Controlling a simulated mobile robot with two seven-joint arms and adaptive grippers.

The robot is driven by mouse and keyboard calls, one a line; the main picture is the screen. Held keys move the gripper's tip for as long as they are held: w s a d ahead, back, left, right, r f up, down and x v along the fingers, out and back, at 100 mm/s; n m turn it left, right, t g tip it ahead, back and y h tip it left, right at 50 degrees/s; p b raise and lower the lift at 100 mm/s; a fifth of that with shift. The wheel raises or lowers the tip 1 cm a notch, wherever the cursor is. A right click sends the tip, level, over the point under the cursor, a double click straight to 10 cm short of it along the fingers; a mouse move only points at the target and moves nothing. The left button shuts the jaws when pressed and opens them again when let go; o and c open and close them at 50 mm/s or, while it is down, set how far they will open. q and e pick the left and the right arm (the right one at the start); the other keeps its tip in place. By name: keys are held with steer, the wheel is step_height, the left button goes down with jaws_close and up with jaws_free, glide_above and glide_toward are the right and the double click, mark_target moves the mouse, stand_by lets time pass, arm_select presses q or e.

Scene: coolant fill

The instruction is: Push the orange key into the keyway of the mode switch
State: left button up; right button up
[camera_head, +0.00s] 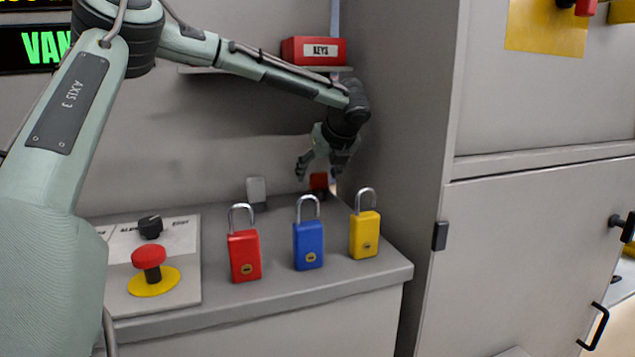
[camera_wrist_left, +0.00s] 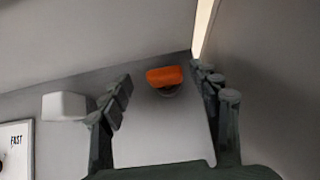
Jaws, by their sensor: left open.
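The orange key (camera_head: 319,181) stands near the back right corner of the counter, below my left gripper (camera_head: 320,168). In the left wrist view the key (camera_wrist_left: 165,77) shows as an orange head between and just beyond the spread fingers (camera_wrist_left: 163,88), apart from both. My left gripper is open, empty and points down. A black knob (camera_head: 150,227) with lettering around it, likely the mode switch, sits on a light panel (camera_head: 190,238) at the counter's left. Its keyway cannot be made out. My right gripper is not in view.
Red (camera_head: 244,257), blue (camera_head: 308,246) and yellow (camera_head: 364,235) padlocks stand along the counter. A red stop button (camera_head: 148,257) sits before the knob. A pale block (camera_head: 256,190) is left of the key. A wall rises close on the right. A red box (camera_head: 313,51) is on a shelf.

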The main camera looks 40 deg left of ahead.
mark_target(316, 182)
arm_select(q)
steer(key=x, duration=0.5)
steer(key=shift+w+f, duration=0.25)
steer(key=shift+w, duration=0.1)
steer(key=c, duration=1.1)
steer(key=shift+r, duration=0.1)
steer(key=shift+c, duration=0.2)
